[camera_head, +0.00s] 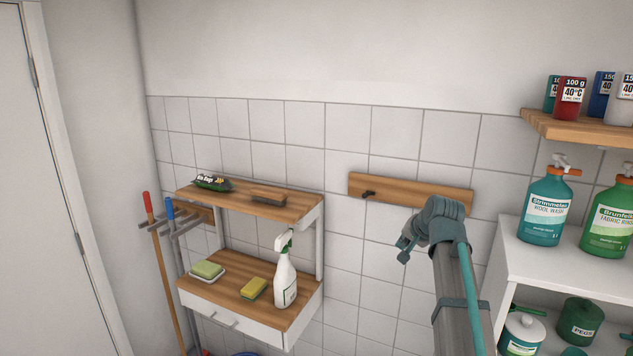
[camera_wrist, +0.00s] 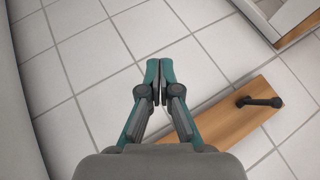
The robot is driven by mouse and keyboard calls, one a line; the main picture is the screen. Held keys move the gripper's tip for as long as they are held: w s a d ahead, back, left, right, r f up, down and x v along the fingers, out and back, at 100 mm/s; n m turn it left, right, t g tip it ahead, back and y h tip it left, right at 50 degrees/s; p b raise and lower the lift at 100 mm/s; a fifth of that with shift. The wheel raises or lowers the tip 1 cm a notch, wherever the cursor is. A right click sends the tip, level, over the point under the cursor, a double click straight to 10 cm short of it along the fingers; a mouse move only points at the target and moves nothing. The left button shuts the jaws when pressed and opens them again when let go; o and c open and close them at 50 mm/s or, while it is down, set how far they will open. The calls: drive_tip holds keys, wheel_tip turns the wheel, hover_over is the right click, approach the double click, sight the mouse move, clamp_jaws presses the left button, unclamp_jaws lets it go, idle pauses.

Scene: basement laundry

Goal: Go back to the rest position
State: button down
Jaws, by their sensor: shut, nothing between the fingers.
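My gripper (camera_wrist: 160,75) shows in the wrist view with its two teal and grey fingers together and nothing between them. It points toward the white tiled wall. In the head view my arm rises from the lower right, and its end is in front of the wall. A wooden rail (camera_head: 408,193) with a dark hook (camera_head: 369,194) is on the wall, to the left of and behind my arm's end. In the wrist view the rail (camera_wrist: 237,115) lies to the lower right of the fingers, with its hook (camera_wrist: 262,102) farther right. The fingertips are hidden in the head view.
A small wooden-topped stand (camera_head: 232,289) at left holds a spray bottle (camera_head: 285,279), a sponge (camera_head: 254,288) and a soap dish (camera_head: 206,271). A white shelf (camera_head: 515,260) with detergent bottles (camera_head: 545,207) is close to the right of my arm. A wooden shelf (camera_head: 585,128) with boxes is above it.

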drive_tip(key=s+a+f+n+g, duration=0.15)
drive_tip(key=s+f, duration=0.45)
drive_tip(key=f, duration=0.8)
drive_tip(key=s+a+f+n+g+h, duration=0.1)
drive_tip(key=s+f+g, duration=0.2)
drive_tip(key=s+f, duration=0.75)
drive_tip(key=s+a+f+n+g, duration=0.1)
drive_tip(key=s+f+n+g, duration=0.15)
drive_tip(key=f, duration=1.55)
drive_tip(key=s+a+f+g, duration=0.1)
drive_tip(key=s+f+g, duration=0.1)
drive_tip(key=s+f, duration=0.5)
drive_tip(key=s+a+f+n+g, duration=0.1)
drive_tip(key=s+f+g, duration=0.2)
drive_tip(key=s, duration=1.5)
drive_tip(key=s+a+f+g+h, duration=0.1)
drive_tip(key=s+a+f+g, duration=0.1)
drive_tip(key=s+f, duration=0.9)
drive_tip(key=shift+s+f+n+g+b, duration=0.3)
drive_tip(key=shift+s+g+b, duration=0.15)
drive_tip(key=shift+s, duration=0.65)
